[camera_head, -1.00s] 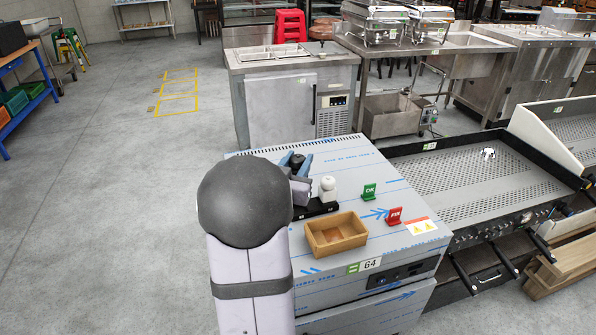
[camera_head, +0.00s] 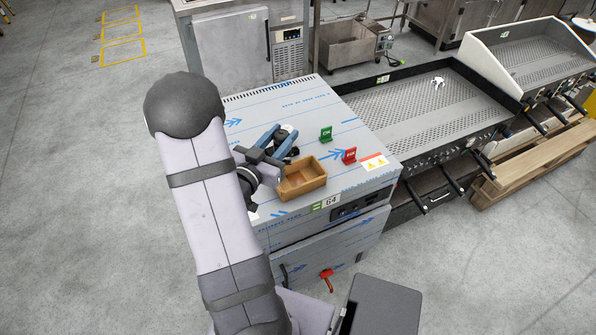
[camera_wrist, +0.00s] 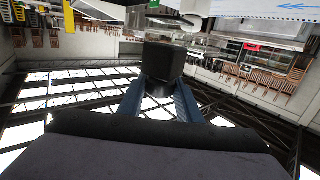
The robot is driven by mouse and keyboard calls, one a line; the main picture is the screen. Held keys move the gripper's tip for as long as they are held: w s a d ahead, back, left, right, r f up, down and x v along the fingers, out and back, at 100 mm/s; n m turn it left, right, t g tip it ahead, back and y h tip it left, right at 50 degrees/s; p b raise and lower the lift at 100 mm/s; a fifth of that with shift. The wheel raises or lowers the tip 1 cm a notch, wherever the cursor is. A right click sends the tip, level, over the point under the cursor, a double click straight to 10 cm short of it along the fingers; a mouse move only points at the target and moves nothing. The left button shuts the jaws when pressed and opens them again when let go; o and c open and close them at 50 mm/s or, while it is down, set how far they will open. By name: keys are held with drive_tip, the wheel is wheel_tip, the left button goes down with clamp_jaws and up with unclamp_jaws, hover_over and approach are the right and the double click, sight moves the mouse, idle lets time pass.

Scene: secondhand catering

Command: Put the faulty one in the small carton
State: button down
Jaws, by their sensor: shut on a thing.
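My gripper (camera_head: 282,138) has blue fingers and is shut on a dark, blocky thing (camera_wrist: 163,62). In the wrist view the thing sits at the fingertips, with its far side hidden. In the head view the gripper is above the steel top, behind and left of the small carton (camera_head: 289,194), apart from it. The carton is brown, open at the top and looks empty. I cannot see any fault mark on the held thing.
A green OK sign (camera_head: 326,134) and a red FIX sign (camera_head: 349,155) stand on the film-covered steel top (camera_head: 345,115), right of the carton. A griddle (camera_head: 405,105) adjoins on the right. My arm hides the left part.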

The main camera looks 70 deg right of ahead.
sight(287, 167)
drive_tip(key=shift+s+a+r+m+g+p, duration=0.15)
drive_tip(key=shift+s+a+r+g+p, duration=0.05)
drive_tip(key=shift+s+a, duration=0.2)
drive_tip(key=shift+s+a+r+m+g+p, duration=0.15)
drive_tip(key=shift+s+a+r+g+p, duration=0.1)
drive_tip(key=shift+s, duration=0.2)
drive_tip(key=shift+f, duration=3.2)
drive_tip(key=shift+f+p, duration=0.4)
drive_tip(key=shift+f, duration=1.5)
drive_tip(key=shift+f, duration=0.15)
drive_tip(key=c, duration=1.3)
unclamp_jaws()
